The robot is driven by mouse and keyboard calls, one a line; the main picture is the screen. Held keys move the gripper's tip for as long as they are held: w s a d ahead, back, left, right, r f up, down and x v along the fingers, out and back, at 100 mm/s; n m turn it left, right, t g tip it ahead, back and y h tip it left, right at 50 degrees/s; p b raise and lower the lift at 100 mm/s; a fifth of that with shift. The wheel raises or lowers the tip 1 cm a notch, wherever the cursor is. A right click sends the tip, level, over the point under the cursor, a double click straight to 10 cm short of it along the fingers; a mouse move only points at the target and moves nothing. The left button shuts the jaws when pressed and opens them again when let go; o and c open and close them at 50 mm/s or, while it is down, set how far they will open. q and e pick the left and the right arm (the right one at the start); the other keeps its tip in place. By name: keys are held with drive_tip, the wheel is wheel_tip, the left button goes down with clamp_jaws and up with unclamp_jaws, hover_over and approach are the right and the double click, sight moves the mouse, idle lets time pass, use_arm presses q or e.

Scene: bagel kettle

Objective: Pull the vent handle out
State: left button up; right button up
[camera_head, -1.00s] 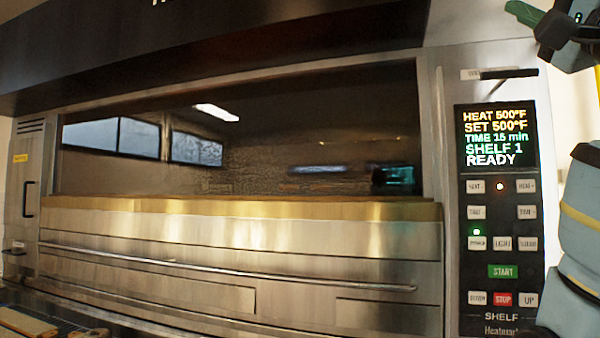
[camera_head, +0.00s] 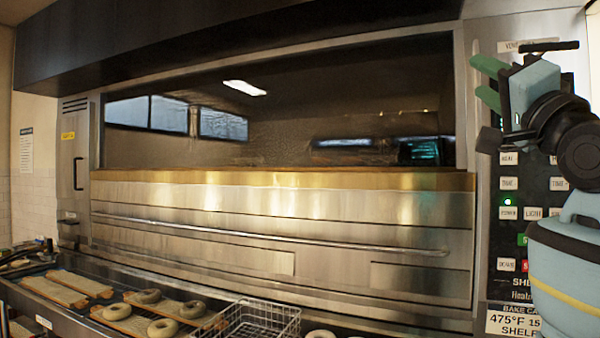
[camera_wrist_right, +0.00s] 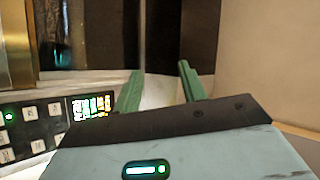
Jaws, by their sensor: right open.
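The vent handle (camera_head: 549,46) is a black bar beside a pale label at the top of the oven's control panel. My right gripper (camera_head: 482,82) is in front of the panel, just below and left of the handle in the head view. Its green fingers are apart with nothing between them. The fingers also show in the right wrist view (camera_wrist_right: 158,88), spread and empty. I cannot make out the handle in the wrist view. My right gripper and wrist cover the panel's display in the head view. My left gripper is not in view.
The oven's wide glass window (camera_head: 280,130) and long front rail (camera_head: 270,235) are left of the panel. A wire basket (camera_head: 262,318) and boards with bagels (camera_head: 145,312) lie low in front. The panel's buttons (camera_head: 508,184) are close to my right arm.

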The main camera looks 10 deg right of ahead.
drive_tip(key=w+a+f+n+g, duration=0.1)
drive_tip(key=w+f, duration=0.3)
drive_tip(key=f, duration=0.5)
drive_tip(key=w+a+f+n+g, duration=0.15)
drive_tip(key=w+f, duration=0.25)
drive_tip(key=f, duration=0.4)
drive_tip(key=w+f+g, duration=0.2)
drive_tip(key=w+f, duration=0.2)
drive_tip(key=f, duration=0.5)
drive_tip(key=s+a+f+n+g, duration=0.2)
drive_tip(key=s+f+g, duration=0.1)
drive_tip(key=f, duration=1.6)
drive_tip(key=s+a+f+n+g, duration=0.2)
drive_tip(key=s+f, duration=0.1)
drive_tip(key=f, duration=1.6)
drive_tip(key=s+a+f+n+g, duration=0.2)
drive_tip(key=s+f+g, duration=0.1)
drive_tip(key=s+f, duration=0.8)
drive_tip(key=s+a+f+n+g, duration=0.1)
drive_tip(key=s+a+f+g, duration=0.1)
drive_tip(key=s+f, duration=0.6)
drive_tip(key=s+a+f+n+g, duration=0.1)
drive_tip(key=s+f+n, duration=0.1)
drive_tip(key=s+f, duration=0.6)
drive_tip(key=s, duration=0.7)
drive_tip(key=shift+a+f+g, duration=0.15)
drive_tip(key=shift+a+g, duration=0.2)
drive_tip(key=shift+s, duration=0.1)
